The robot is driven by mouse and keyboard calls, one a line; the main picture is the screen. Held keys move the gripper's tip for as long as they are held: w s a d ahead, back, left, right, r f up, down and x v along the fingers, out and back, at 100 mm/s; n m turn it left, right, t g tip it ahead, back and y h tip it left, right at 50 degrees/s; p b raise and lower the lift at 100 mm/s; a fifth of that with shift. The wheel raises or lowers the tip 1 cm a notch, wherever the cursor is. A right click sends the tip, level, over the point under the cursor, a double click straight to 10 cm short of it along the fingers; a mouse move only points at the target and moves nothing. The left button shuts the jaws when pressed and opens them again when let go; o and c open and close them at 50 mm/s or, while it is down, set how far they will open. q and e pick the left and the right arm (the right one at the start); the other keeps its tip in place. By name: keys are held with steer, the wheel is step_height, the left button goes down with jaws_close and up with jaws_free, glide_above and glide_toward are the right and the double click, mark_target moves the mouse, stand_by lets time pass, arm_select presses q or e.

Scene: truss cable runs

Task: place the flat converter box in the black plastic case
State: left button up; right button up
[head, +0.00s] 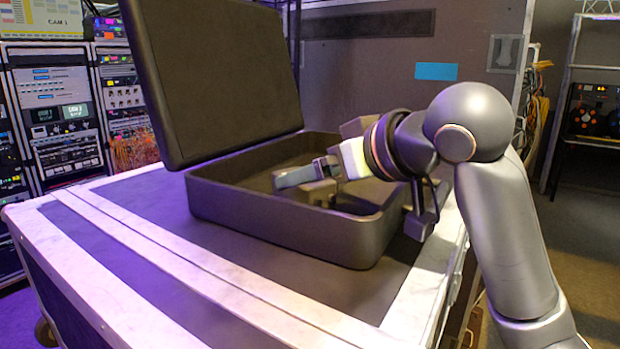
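The black plastic case (280,228) stands open on a flight case, its lid (215,75) raised at the back left. A small flat blue-grey box (294,177), apparently the converter box, is inside the case outline, near the middle of its opening. My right gripper (322,178) reaches in over the case's right wall, with its fingers around the right end of the box. It appears shut on it. I cannot tell whether the box touches the case floor. My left gripper is out of view.
The flight case top (150,245) has clear room in front and left of the black case. Equipment racks (60,115) stand at the left. A large dark case with a blue label (436,71) stands behind. A shelf (590,105) is at the right.

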steer(key=b+v, duration=0.1)
steer(key=v, duration=0.9)
steer(key=shift+s+b, duration=0.1)
steer(key=shift+b, duration=0.2)
